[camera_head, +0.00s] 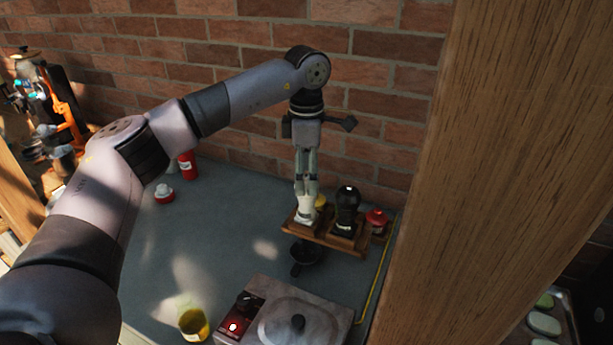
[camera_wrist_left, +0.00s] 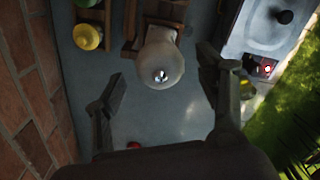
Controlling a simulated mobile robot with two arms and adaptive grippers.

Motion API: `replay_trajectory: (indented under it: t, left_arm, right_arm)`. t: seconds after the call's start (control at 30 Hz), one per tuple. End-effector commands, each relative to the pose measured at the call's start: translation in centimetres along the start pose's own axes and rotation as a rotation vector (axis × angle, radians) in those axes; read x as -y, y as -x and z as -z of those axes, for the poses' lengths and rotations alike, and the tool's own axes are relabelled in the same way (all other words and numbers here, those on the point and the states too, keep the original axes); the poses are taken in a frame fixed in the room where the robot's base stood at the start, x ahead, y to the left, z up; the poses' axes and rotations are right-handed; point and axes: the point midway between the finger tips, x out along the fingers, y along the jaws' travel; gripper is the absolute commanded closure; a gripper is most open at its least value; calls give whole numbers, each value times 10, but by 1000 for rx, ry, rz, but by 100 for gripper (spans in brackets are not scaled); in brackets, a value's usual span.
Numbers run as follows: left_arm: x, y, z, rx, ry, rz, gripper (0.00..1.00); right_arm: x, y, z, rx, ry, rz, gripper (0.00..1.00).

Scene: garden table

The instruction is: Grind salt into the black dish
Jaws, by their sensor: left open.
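The white grinder (camera_head: 306,215), which looks like the salt mill, stands upright in a wooden holder (camera_head: 324,236) near the brick wall. My left gripper (camera_head: 306,185) points down over it, fingers open on either side of its upper part. In the left wrist view, the grinder's rounded top (camera_wrist_left: 162,68) with a shiny knob lies between the two spread fingers, with gaps on both sides. A black grinder (camera_head: 346,208) stands right of it in the holder. The small black dish (camera_head: 306,253) sits on the counter in front of the holder. My right gripper is not in view.
A red-lidded jar (camera_head: 376,218) stands right of the holder. A wooden post (camera_head: 490,170) rises at the right. The counter's left middle is mostly clear.

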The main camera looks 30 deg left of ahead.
Motion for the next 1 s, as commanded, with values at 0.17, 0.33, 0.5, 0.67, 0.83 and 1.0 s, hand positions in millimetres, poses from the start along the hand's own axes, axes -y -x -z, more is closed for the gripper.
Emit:
replay_trajectory:
  t: [0.17, 0.33, 0.5, 0.67, 0.83, 1.0]
  left_arm:
    - [0, -18, 0, -1, 1, 2, 35]
    - [0, -22, 0, 0, 1, 0, 35]
    - [0, -23, 0, 0, 1, 0, 35]
    - [0, -22, 0, 0, 1, 0, 44]
    - [0, -22, 0, 0, 1, 0, 56]
    - [0, -22, 0, 0, 0, 0, 67]
  right_arm:
    - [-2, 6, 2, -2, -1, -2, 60]
    - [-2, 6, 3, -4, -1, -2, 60]
    - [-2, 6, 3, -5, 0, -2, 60]
    - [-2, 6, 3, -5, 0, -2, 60]
    - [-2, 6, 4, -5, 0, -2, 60]
    - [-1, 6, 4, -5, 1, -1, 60]
